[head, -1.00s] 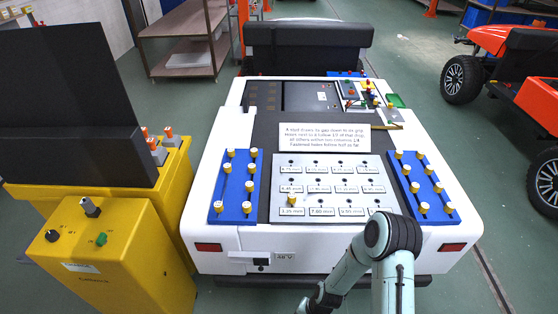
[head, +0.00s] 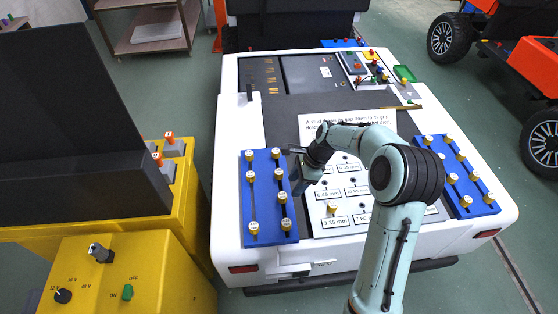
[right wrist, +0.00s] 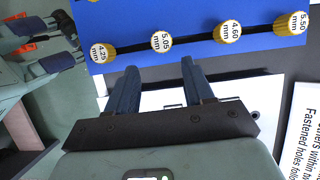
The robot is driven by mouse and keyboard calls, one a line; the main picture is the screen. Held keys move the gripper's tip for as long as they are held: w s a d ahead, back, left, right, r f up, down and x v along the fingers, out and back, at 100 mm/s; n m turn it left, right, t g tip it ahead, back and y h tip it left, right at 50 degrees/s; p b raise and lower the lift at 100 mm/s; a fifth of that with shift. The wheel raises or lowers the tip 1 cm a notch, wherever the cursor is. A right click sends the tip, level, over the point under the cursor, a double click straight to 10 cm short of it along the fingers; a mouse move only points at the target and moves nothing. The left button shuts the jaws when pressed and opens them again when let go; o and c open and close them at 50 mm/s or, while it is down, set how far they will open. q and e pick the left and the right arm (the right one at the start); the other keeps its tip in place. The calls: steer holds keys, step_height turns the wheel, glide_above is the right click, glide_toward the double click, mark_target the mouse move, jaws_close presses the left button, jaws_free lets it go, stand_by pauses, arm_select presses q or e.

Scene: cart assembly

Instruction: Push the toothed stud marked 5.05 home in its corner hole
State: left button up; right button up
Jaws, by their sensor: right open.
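The stud marked 5.05 (right wrist: 161,41) stands in a slot of the left blue rack (right wrist: 255,52), between the studs marked 4.25 and 4.60. In the right wrist view my right gripper (right wrist: 157,72) is open and empty, its fingertips just short of that stud and not around it. In the head view the right gripper (head: 297,170) is beside the rack's right edge. The metal hole plate (head: 312,212) is partly hidden by my right arm. One yellow stud (head: 331,208) stands in its near left corner, its marking unreadable. My left gripper (right wrist: 62,46) shows only at the wrist view's edge.
A second blue rack (head: 490,209) with several studs lies right of the plate. A white text card (head: 312,122) lies behind it, partly covered by my arm. A yellow cabinet (head: 150,270) with a dark panel stands close on the left.

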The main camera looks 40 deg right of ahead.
mark_target(285, 195)
steer(key=b+x, duration=0.3)
steer(key=x, duration=0.3)
steer(key=shift+w+a, duration=0.1)
steer(key=shift+w, duration=0.05)
arm_select(q)
steer(key=s+f, duration=0.3)
steer(key=f, duration=0.1)
arm_select(e)
steer(key=shift+w+a+f, duration=0.2)
steer(key=shift+a+f, duration=0.05)
steer(key=shift+f, duration=0.3)
steer(key=shift+w, duration=0.1)
steer(key=shift+c, duration=0.6)
steer(key=c, duration=0.8)
steer(key=shift+w+r+p, duration=0.1)
steer(key=shift+r+p, duration=1.15)
steer(key=shift+r, duration=1)
arm_select(q)
steer(key=w+r, duration=0.2)
steer(key=r, duration=0.1)
steer(key=shift+w+r, duration=0.15)
steer(key=shift+w, duration=0.25)
arm_select(e)
steer(key=shift+f, duration=0.15)
